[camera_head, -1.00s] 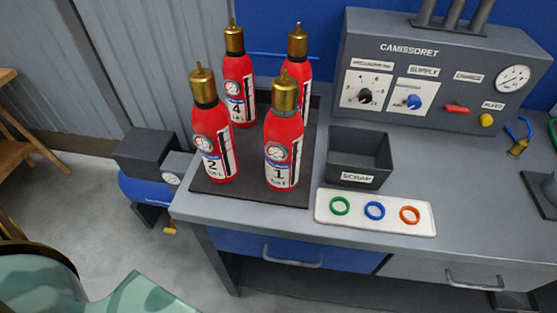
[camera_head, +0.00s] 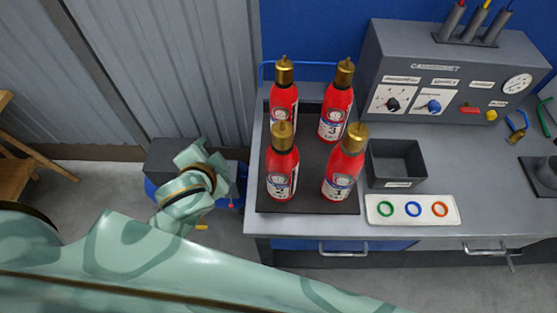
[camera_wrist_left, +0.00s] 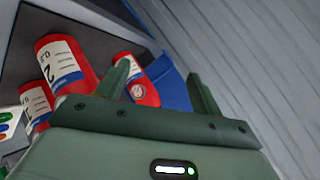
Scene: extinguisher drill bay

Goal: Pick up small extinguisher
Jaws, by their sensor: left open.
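Several small red extinguishers with brass tops stand upright on a dark mat (camera_head: 309,206) at the left of the bench. Number 2 (camera_head: 282,180) is front left, number 1 (camera_head: 342,180) front right, number 3 (camera_head: 335,118) back right, and another (camera_head: 284,102) back left. My left arm reaches in from the left, its hand beside the bench, left of number 2; its fingertips are not clear there. In the left wrist view my left gripper (camera_wrist_left: 159,70) is open and empty. Number 2 (camera_wrist_left: 66,66) lies left of its fingers; another extinguisher (camera_wrist_left: 144,92) shows between them, farther off.
A dark open bin (camera_head: 397,165) and a white tray with coloured rings (camera_head: 374,218) lie right of the extinguishers. A grey control panel (camera_head: 440,75) stands behind. A blue compressor (camera_head: 237,170) is on the floor left of the bench, partly hidden by my arm.

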